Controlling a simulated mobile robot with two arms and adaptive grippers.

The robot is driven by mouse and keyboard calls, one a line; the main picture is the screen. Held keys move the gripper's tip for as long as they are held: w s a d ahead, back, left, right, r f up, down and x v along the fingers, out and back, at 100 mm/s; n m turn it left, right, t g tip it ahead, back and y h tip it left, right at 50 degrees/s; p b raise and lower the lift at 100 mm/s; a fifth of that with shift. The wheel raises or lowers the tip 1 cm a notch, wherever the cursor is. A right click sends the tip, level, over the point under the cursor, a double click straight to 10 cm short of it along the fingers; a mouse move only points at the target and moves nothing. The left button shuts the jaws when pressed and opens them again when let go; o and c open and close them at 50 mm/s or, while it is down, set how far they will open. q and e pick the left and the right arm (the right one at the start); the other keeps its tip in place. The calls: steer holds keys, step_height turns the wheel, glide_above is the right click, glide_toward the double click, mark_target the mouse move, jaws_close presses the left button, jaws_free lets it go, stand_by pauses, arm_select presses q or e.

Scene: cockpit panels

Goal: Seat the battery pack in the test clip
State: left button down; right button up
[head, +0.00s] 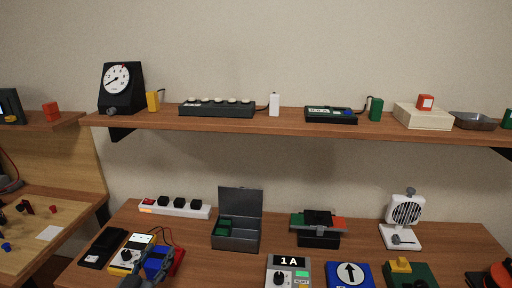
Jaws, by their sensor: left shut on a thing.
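My left gripper (153,272) is at the bottom left of the head view, beside a yellow multimeter. It is shut on a blue block (157,260), which may be the battery pack; the fingers hide part of it. A red piece (178,259) shows just right of the blue block; I cannot tell whether they touch. A black stand (318,239) with a black top piece and green and red ends stands mid-bench; it may be the test clip, but I cannot tell for sure. My right gripper is not in view.
The multimeter (130,253) with leads and a black tray (103,248) lie at left. An open metal box (236,240), a power strip (175,207), a small fan (403,220) and a 1A unit (288,271) share the bench. A loaded shelf (290,122) runs above.

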arm_select(q)
steer(key=s+d+r, duration=0.1)
steer(key=s+d, duration=0.4)
steer(key=s, duration=0.3)
steer(key=s+d, duration=0.5)
steer(key=s, duration=0.4)
steer(key=w+a, duration=0.3)
steer(key=w, duration=0.3)
steer(key=w+a, duration=0.4)
steer(key=w, duration=0.2)
steer(key=w+a, duration=0.4)
steer(key=w, duration=0.2)
steer(key=shift+w+a, duration=0.1)
